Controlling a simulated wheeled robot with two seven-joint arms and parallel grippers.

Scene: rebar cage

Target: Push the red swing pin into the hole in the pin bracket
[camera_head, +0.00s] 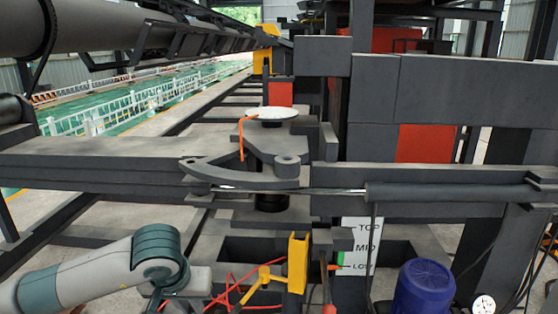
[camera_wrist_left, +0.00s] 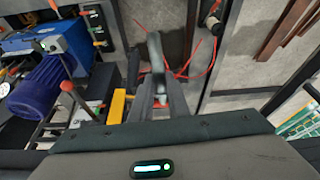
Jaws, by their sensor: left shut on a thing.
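The red swing pin (camera_head: 242,138) appears as a thin orange-red bent rod. Its top runs onto a pale round disc (camera_head: 272,113) and its lower end hangs down towards grey plates. A grey curved bracket (camera_head: 230,177) with a round boss lies just below it. I take this for the pin bracket, but its hole is not clear. My left gripper (camera_wrist_left: 157,100) shows in the left wrist view, its fingers closed around a grey upright bar (camera_wrist_left: 155,48). In the head view my left arm is low at the left, below the pin, and its fingertips cannot be made out. My right gripper is not seen.
A yellow bracket (camera_head: 298,262) stands right of my left wrist, with loose red cables (camera_head: 230,288) between. A blue motor (camera_head: 422,288) is at the lower right. A long grey cylinder (camera_head: 440,192) and heavy grey beams (camera_head: 460,95) fill the right side.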

